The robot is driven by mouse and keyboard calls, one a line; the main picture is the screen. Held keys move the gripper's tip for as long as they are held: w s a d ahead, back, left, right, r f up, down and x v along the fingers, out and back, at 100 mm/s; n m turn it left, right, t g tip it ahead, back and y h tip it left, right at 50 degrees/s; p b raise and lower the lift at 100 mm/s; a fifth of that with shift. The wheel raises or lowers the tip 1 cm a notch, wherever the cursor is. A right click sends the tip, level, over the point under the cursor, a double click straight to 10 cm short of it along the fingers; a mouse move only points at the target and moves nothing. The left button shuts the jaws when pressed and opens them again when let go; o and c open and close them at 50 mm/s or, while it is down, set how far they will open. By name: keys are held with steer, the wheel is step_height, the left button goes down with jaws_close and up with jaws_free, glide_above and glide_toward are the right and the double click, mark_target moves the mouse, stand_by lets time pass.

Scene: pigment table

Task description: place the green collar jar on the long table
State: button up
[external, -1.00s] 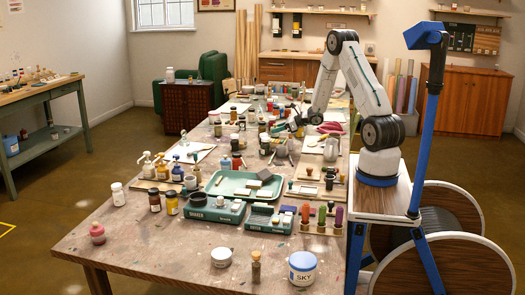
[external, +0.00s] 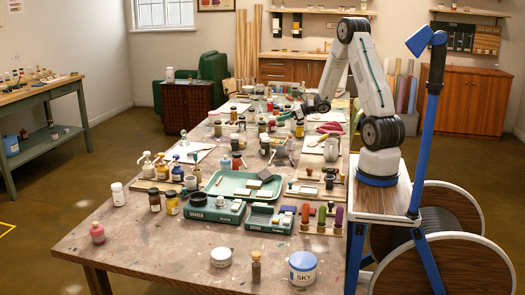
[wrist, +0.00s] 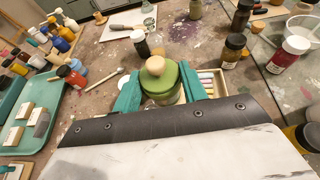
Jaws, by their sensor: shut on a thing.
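The green collar jar (wrist: 161,84) has a wide green collar and a pale round knob on top. In the wrist view it sits between the two teal fingers of my gripper (wrist: 158,90), which is shut on it. Its lower part is mostly hidden by the fingers and the wrist. In the external view my gripper (external: 318,106) is over the far half of the long table (external: 130,235), at its right side. The jar is too small there to tell clearly.
The long table is crowded. A green tray (external: 246,184), stamp racks, bottles and a white SKY jar (external: 303,267) stand on its near half. In the wrist view dark jars and a red-labelled jar (wrist: 287,54) stand to the right. Bare tabletop shows at the near left.

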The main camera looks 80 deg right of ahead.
steer(key=r, duration=0.2)
steer(key=a+r, duration=0.1)
steer(key=shift+w+r, duration=0.35)
steer(key=w+a+n+g+y, duration=0.1)
steer(key=w+a+n+y, duration=0.15)
steer(key=w+a, duration=0.45)
steer(key=w+a+n+y, duration=0.2)
steer(key=w+a+y, duration=0.1)
steer(key=a, duration=0.8)
steer(key=w+a+n+g+y, duration=0.2)
steer(key=a+n+g+y, duration=0.25)
steer(key=a, duration=2.15)
steer(key=s+a+n+g+y, duration=0.1)
steer(key=s+a+n+g, duration=0.2)
steer(key=a, duration=0.9)
steer(key=s+a+n+g+y, duration=0.1)
steer(key=s+a+n+g, duration=0.15)
steer(key=s+a, duration=0.6)
steer(key=s+a+n+g, duration=0.2)
steer(key=s+a, duration=0.4)
steer(key=a, duration=0.3)
steer(key=s+a+n+g, duration=0.2)
steer(key=s+a, duration=0.3)
steer(key=a, duration=0.3)
steer(key=shift+y, duration=0.4)
steer(key=f, duration=1.5)
steer(key=shift+s+a, duration=0.1)
steer(key=shift+a, duration=0.1)
steer(key=shift+f, duration=0.15)
